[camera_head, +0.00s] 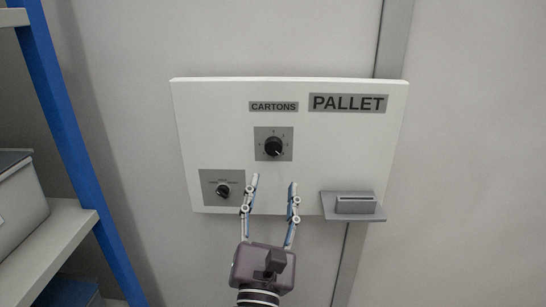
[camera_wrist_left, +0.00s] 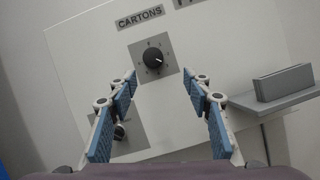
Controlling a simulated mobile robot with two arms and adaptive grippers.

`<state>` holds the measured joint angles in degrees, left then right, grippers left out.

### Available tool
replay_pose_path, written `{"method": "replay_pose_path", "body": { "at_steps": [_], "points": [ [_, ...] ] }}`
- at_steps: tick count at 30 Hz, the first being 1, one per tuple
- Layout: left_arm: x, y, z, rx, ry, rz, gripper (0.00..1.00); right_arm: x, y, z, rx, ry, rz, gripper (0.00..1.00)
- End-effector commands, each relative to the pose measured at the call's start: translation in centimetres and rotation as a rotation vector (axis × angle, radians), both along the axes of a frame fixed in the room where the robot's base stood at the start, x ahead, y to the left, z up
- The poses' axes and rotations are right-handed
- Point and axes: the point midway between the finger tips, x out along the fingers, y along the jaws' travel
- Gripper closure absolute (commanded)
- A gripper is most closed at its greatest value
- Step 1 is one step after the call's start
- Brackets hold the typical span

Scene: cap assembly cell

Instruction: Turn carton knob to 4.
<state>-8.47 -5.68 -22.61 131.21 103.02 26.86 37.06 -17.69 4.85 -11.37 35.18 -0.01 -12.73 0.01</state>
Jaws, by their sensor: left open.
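The carton knob (camera_head: 273,147) is a round black dial on a grey square plate under the CARTONS label (camera_head: 273,107), on a white wall panel. It also shows in the left wrist view (camera_wrist_left: 153,57), with a white pointer mark; the scale numbers around it are too small to read. My left gripper (camera_head: 273,184) is open and empty, pointing up at the panel below the knob. Its two fingers (camera_wrist_left: 166,82) stand apart in the left wrist view, with the knob beyond and between them, not touched. My right gripper is not in view.
A second small black knob (camera_head: 223,190) sits on a grey plate at the panel's lower left, near my left finger. A grey ledge with a slotted block (camera_head: 354,204) juts out at lower right. A blue-framed shelf (camera_head: 72,150) with a grey bin stands at left.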

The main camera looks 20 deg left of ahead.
Motion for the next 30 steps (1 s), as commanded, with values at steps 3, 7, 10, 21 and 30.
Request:
{"method": "replay_pose_path", "body": {
  "at_steps": [3,7,10,21,30],
  "points": [
    [-0.4,0.6,1.5,-0.068,-0.023,-0.016,0.54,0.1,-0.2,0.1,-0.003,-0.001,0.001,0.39],
    [0.7,0.8,2.3,-0.077,-0.027,-0.018,0.54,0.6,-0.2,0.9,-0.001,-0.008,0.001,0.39],
    [2.1,1.1,3.0,-0.076,-0.027,-0.017,0.54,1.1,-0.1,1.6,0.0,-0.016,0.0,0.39],
    [6.1,1.9,4.3,-0.071,-0.025,-0.018,0.54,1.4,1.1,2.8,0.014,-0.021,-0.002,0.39],
    [6.4,2.0,4.3,-0.072,-0.024,-0.017,0.54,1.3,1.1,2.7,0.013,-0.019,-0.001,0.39]
  ]
}}
